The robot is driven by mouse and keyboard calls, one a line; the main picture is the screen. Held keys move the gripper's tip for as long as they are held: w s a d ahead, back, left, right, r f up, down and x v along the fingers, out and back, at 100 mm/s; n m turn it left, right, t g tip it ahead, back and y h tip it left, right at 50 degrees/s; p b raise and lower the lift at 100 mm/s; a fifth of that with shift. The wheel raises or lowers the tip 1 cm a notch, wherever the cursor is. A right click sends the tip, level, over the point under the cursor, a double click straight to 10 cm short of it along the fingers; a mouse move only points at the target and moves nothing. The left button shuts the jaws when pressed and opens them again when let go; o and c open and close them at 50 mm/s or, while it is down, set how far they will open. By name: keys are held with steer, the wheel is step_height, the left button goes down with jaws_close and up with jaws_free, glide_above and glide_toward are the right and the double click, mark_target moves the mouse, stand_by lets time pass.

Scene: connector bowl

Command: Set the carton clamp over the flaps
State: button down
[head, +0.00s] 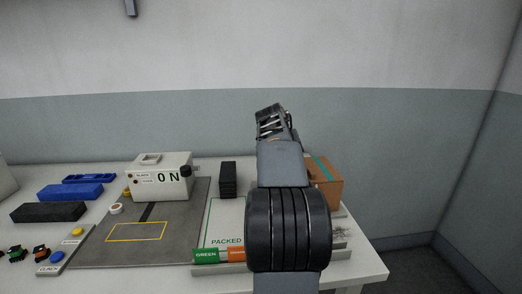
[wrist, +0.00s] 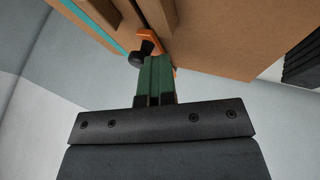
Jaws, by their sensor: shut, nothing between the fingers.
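The brown carton (head: 326,184) with a teal stripe stands at the right end of the table in the head view, partly hidden by my arm. In the wrist view the carton (wrist: 220,45) fills the top, with raised flaps (wrist: 97,12) near the top edge. The orange carton clamp (wrist: 150,38) with a black knob (wrist: 140,56) is at the flaps, just beyond my fingertips. I cannot tell whether it straddles them fully. My gripper (wrist: 157,62) has green fingers closed together with nothing between them. The clamp is not visible in the head view.
A white and grey machine (head: 160,180) stands on a grey mat (head: 180,230) to the left. A black stack (head: 228,180) stands beside my arm. Blue (head: 72,192) and black (head: 48,212) bins are at far left. A green-labelled block (head: 206,256) is in front.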

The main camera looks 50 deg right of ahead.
steer(key=a, duration=0.1)
steer(key=w+a, duration=0.1)
steer(key=w+a+r, duration=0.1)
steer(key=shift+w+a, duration=0.15)
steer(key=shift+a, duration=0.25)
steer(key=p+v, duration=0.1)
steer(key=v, duration=0.8)
steer(key=shift+s+r+p, duration=0.3)
steer(key=shift+s+p, duration=0.1)
steer(key=shift+s, duration=0.05)
